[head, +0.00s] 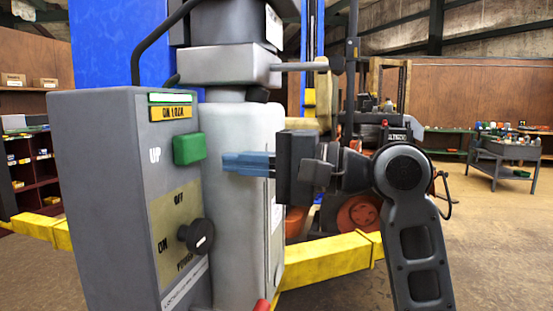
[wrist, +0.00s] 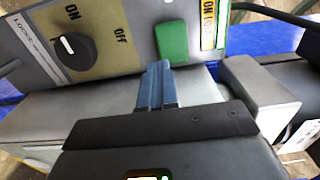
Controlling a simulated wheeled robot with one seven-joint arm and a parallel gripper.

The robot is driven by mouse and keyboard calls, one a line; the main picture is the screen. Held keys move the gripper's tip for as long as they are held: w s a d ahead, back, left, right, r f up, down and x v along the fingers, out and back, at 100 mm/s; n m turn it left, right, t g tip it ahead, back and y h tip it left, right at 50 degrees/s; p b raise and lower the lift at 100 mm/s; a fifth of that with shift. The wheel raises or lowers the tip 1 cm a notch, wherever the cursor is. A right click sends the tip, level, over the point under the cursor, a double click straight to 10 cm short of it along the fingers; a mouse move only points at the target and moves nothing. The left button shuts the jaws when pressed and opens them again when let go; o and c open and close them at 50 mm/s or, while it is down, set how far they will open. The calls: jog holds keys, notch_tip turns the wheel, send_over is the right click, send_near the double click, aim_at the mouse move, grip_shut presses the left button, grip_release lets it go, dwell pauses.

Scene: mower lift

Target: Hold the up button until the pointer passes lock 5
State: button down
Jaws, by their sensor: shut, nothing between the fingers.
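The green up button (head: 188,149) sits on the front of the grey control box, beside the "UP" label. It also shows in the wrist view (wrist: 172,38), just beyond my fingertips. My gripper (head: 226,164) is shut with blue fingers together and empty. It points left at the button, and a small gap shows between the fingertips and the button in the head view. In the wrist view the fingertips (wrist: 158,66) lie near the button's lower left corner; contact cannot be made out there. No pointer or lock 5 mark can be made out in either view.
A black rotary knob (head: 196,237) with ON and OFF marks sits below the button. An "ON LOCK" label (head: 171,113) is above it. A light grey cylinder housing (head: 228,220) stands right behind the box. Yellow lift arms (head: 325,262) cross low down.

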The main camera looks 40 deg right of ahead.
aim_at(201, 159)
jog(key=shift+x, duration=1.85)
jog(key=shift+p, duration=0.35)
